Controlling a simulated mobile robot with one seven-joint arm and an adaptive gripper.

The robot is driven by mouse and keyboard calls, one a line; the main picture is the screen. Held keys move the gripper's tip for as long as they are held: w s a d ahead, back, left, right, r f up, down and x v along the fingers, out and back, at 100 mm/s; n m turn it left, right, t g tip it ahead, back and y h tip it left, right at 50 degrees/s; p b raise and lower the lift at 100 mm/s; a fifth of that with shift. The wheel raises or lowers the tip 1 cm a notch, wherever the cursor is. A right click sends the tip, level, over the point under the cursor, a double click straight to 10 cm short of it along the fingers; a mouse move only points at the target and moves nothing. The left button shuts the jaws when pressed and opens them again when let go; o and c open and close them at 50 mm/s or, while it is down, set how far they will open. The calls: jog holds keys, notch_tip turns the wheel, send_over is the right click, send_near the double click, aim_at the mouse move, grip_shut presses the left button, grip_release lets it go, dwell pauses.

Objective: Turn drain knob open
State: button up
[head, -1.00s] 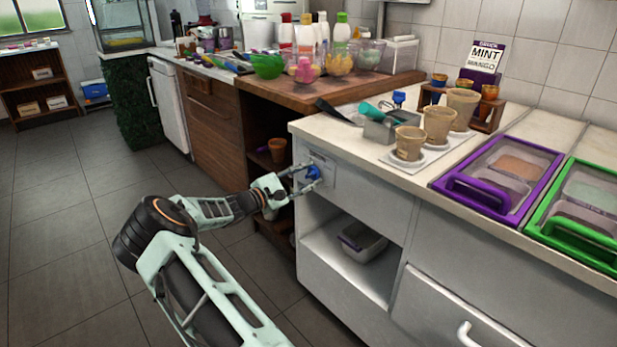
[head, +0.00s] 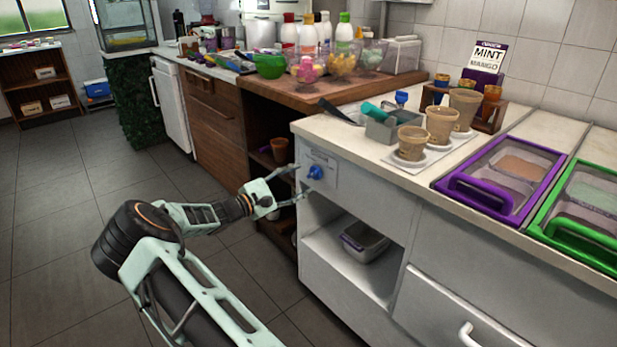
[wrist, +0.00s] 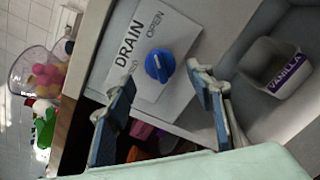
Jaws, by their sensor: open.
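The blue drain knob (head: 316,172) sits on a pale plate on the left front of the white counter. In the wrist view the knob (wrist: 160,66) is in full sight beside the words DRAIN and OPEN; another word near it is partly hidden. A small pale mark shows on the knob, but I cannot tell for sure which word it points at. My gripper (head: 297,184) is open and empty, just left of the knob and apart from it. In the wrist view its blue-padded fingers (wrist: 160,87) are spread on either side below the knob.
An open shelf under the knob holds a tub (head: 364,243), labelled VANILLA in the wrist view. A wooden cabinet (head: 214,113) stands left of the counter. Cups (head: 441,124) and a grey metal container (head: 381,130) stand on top. The floor left of my arm is clear.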

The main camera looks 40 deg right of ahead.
jog(key=a, duration=0.7)
jog(key=shift+s+a, duration=0.25)
jog(key=shift+s, duration=0.05)
